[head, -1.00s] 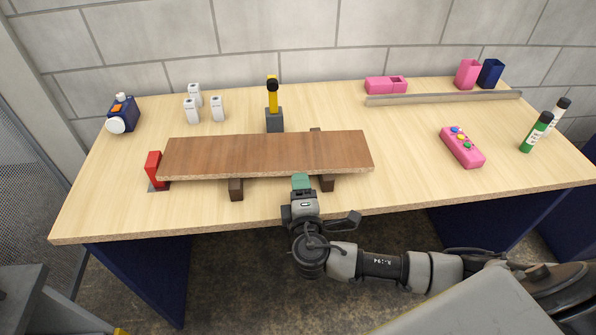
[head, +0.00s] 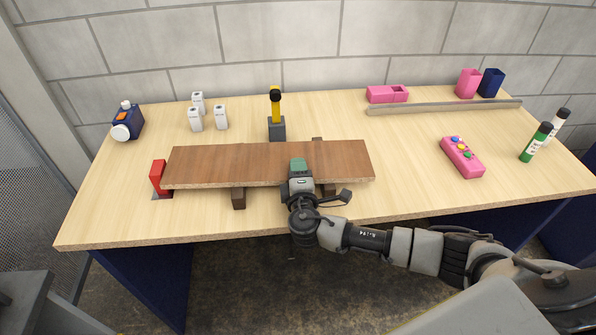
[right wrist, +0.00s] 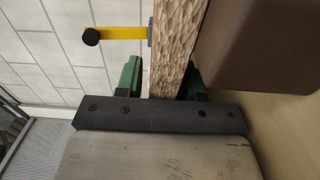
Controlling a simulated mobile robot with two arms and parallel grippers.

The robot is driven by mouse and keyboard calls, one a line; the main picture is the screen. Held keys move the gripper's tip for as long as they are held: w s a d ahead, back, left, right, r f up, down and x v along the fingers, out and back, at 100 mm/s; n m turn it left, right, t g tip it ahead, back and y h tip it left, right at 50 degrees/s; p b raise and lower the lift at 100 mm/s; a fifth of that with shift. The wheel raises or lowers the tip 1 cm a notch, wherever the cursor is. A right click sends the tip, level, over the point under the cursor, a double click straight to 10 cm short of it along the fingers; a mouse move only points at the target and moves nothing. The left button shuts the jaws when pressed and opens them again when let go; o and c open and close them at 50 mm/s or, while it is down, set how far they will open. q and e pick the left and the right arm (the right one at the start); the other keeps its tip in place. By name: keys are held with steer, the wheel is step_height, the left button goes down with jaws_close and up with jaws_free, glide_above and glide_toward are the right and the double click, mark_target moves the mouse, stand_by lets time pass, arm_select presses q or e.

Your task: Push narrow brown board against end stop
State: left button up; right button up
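The brown board (head: 235,165) lies across two dark supports (head: 238,198) on the table. Its left end is beside the red end stop (head: 158,177); I cannot tell whether they touch. My right gripper (head: 298,167) is at the board's front edge, right of its middle, with one green finger showing above the board. In the right wrist view my right gripper (right wrist: 161,78) has its green fingers on either side of the board's edge (right wrist: 175,45). A thin gap shows beside the left finger, so it looks open around the board. My left gripper is not in view.
A yellow-handled thing in a grey block (head: 276,128) stands behind the board. A grey rail (head: 440,107), pink button box (head: 462,157) and green tube (head: 535,143) are to the right.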

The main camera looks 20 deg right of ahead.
jaws_close()
steer(key=shift+o, duration=1.3)
jaws_free()
steer(key=b+v, duration=0.1)
steer(key=v, duration=0.9)
steer(key=shift+f+b, duration=0.15)
steer(key=shift+b, duration=0.25)
steer(key=shift+s+a, duration=0.1)
steer(key=shift+s, duration=0.35)
